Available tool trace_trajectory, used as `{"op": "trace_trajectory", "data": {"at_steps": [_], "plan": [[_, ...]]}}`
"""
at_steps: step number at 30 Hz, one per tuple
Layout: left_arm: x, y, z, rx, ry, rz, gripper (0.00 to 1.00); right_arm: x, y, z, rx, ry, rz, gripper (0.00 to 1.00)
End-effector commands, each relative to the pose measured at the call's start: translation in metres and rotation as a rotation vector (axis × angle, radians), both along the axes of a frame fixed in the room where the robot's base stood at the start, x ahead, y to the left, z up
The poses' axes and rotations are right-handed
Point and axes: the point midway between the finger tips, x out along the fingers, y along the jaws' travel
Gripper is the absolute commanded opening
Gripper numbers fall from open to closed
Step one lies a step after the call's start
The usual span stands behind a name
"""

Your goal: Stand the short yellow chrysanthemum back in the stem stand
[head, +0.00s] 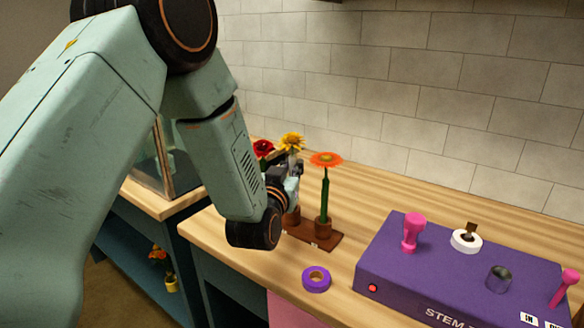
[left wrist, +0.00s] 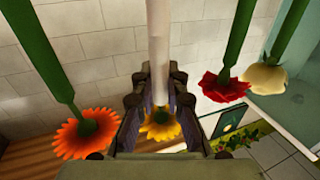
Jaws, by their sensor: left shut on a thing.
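The yellow chrysanthemum (head: 291,141) shows its head just above my left gripper (head: 292,168) in the head view. In the left wrist view the yellow flower head (left wrist: 161,126) lies between the fingers, and its pale stem (left wrist: 158,45) runs between them. My left gripper is shut on this stem. The brown stem stand (head: 327,241) is on the bench beneath and beside the gripper. An orange flower (head: 326,159) stands upright in its right-hand cup. My gripper and wrist hide the stem's lower end, so I cannot tell whether it is in a cup. My right gripper is out of view.
A red flower (head: 263,148) is just left of the yellow one; a cream flower (left wrist: 266,77) shows beyond the red in the left wrist view. A purple tape roll (head: 316,279) and a purple stem-trimming box (head: 440,262) sit to the right. Bench behind the stand is clear.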

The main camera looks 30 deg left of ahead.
Motion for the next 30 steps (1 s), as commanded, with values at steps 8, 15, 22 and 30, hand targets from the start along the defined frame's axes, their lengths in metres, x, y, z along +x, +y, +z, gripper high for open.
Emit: {"op": "trace_trajectory", "data": {"at_steps": [8,15,22,30], "plan": [[-0.0001,0.0001,-0.0007,0.0,0.0,0.0,0.0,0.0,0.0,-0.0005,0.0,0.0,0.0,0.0],[-0.0007,-0.0002,-0.0058,0.0,0.0,0.0,0.0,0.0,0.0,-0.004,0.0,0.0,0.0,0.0],[-0.0009,-0.0003,-0.0066,0.0,0.0,0.0,0.0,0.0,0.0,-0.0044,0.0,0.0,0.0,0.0],[-0.001,-0.0003,-0.008,0.0,0.0,0.0,0.0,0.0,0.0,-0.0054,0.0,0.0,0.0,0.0]]}}
